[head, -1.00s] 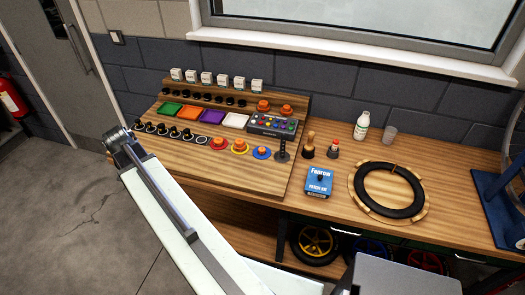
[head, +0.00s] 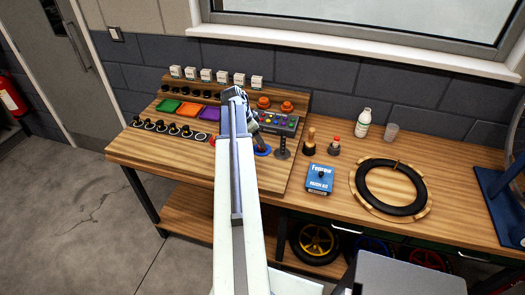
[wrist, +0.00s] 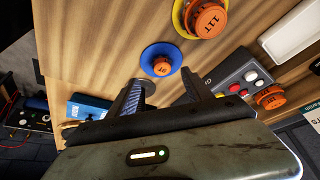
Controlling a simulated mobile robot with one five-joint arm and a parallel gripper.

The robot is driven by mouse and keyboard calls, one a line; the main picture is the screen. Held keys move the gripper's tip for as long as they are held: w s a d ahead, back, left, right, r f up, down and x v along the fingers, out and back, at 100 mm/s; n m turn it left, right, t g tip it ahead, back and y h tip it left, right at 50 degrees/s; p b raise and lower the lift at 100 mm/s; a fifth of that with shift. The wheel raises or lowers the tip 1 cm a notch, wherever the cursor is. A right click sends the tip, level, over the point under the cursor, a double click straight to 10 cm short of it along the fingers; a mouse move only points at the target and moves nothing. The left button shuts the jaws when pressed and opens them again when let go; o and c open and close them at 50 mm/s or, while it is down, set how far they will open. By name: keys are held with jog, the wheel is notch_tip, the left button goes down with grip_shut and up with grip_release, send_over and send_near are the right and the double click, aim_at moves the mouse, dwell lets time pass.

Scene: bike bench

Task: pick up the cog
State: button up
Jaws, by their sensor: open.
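Several orange cogs are on the wooden bench board. In the wrist view a small orange cog (wrist: 162,67) sits on a blue disc (wrist: 148,54), just beyond my gripper (wrist: 163,88). A larger orange cog marked 11T (wrist: 208,19) sits on a yellow disc at the top. Another orange cog (wrist: 271,97) is at the right, beside the grey button box (wrist: 238,76). In the head view two orange cogs (head: 263,102) (head: 287,106) stand at the back.
A dark post (head: 283,148) stands right of the blue disc, close to my gripper. A blue box (head: 319,178), bottles (head: 363,123) and a tyre ring (head: 390,190) are further right. Coloured trays (head: 188,111) and a row of black pieces (head: 160,126) lie to the left.

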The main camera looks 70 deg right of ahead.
jog(key=b+x, duration=0.5)
jog(key=shift+w+d+f, duration=0.15)
jog(key=shift+w+f, duration=0.05)
jog(key=shift+r, duration=0.2)
grip_shut()
